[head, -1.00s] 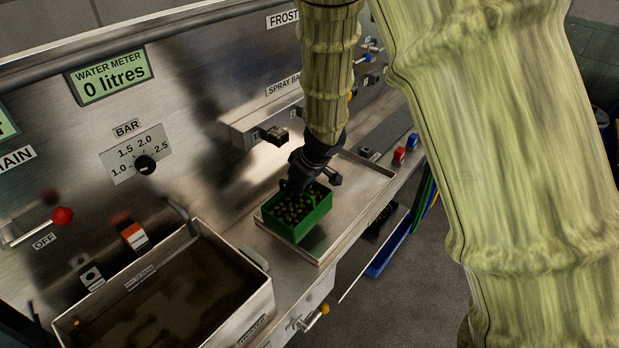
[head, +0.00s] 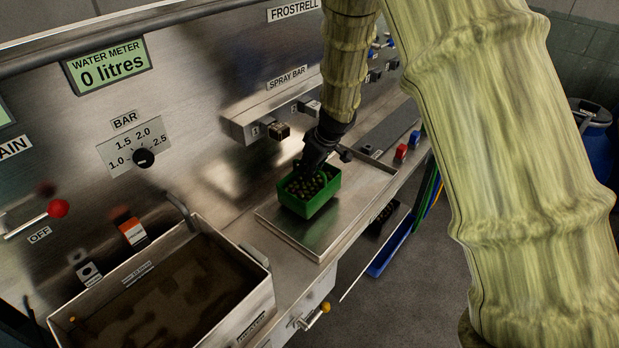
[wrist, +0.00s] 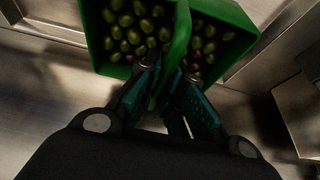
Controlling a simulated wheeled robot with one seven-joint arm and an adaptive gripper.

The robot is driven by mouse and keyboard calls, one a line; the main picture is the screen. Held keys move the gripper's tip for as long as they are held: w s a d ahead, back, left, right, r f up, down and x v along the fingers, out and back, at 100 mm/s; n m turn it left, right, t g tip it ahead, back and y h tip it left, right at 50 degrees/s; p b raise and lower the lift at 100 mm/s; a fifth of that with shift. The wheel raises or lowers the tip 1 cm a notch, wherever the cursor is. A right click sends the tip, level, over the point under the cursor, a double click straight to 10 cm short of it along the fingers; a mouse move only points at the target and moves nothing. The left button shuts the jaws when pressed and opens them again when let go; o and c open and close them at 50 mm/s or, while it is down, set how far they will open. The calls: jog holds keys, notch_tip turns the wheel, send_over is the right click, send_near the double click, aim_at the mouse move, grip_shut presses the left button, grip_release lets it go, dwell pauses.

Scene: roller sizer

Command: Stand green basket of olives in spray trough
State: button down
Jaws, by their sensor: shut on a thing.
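The green basket of olives (head: 309,193) is upright over the shallow steel spray trough (head: 283,236), around the middle of its length. My gripper (head: 312,168) is above the basket and shut on its handle. The wrist view shows the green handle (wrist: 181,45) between the two fingers (wrist: 166,88), with several green and a few dark olives inside the basket. The head view does not make clear whether the basket's base touches the trough floor or hangs just above it.
A deep steel tank (head: 180,290) of brown water stands to the left of the trough. The spray bar box (head: 262,120) juts from the panel behind the basket. Red and blue blocks (head: 401,152) sit at the right. The trough's near left part is bare.

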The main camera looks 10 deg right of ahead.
jog(key=shift+f+b, duration=1)
jog(key=shift+b, duration=0.05)
jog(key=c, duration=1.5)
grip_release()
jog(key=shift+c, duration=0.2)
jog(key=p+v, duration=0.8)
jog(key=shift+r, duration=0.4)
jog(key=shift+p+v, duration=1.55)
jog(key=shift+v, duration=0.1)
jog(key=shift+f, duration=0.1)
